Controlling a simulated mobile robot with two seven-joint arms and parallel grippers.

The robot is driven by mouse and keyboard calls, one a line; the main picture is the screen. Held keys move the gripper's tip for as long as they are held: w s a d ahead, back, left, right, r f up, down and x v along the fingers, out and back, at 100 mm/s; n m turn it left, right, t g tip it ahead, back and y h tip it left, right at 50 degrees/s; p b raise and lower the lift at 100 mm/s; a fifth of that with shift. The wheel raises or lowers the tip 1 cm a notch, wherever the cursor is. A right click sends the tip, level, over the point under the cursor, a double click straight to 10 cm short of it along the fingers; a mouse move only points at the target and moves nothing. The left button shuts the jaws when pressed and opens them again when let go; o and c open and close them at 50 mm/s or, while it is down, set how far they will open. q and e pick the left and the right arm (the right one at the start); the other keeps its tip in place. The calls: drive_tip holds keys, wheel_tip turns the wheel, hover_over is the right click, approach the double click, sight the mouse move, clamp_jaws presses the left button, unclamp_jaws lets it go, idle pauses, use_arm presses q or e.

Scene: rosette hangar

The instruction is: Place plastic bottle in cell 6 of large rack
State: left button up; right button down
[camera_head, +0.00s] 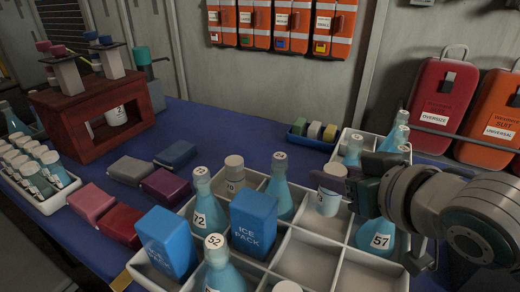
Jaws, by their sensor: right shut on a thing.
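A white plastic bottle (328,203) with a grey cap and a label is upright at the large rack. My right gripper (343,184) comes in from the right and is shut on this bottle near its top. The large rack (318,244) is a white crate with dividers on the table. The bottle's lower end is at a cell in the rack's middle; I cannot tell whether it touches the floor. No cell numbers are readable. My left gripper is not in view.
Blue flasks (208,210), (376,238), blue ice packs (253,222) and another white bottle (234,174) stand in the rack. Front-middle cells are empty. Coloured pouches (165,186), a red wooden stand (70,135) and a white tray (62,198) are to the left.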

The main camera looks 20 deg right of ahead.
sight(338, 198)
wheel_tip(338, 198, down, 4)
drive_tip(key=shift+f+b, duration=0.1)
drive_tip(key=shift+b, duration=0.75)
drive_tip(key=shift+f, duration=0.15)
drive_tip(key=shift+c, duration=2.2)
unclamp_jaws()
drive_tip(key=shift+s+r, duration=0.25)
drive_tip(key=shift+r, duration=0.1)
drive_tip(key=p+v, duration=0.3)
drive_tip(key=v, duration=0.8)
drive_tip(key=shift+s+p, duration=0.2)
drive_tip(key=shift+p, duration=0.2)
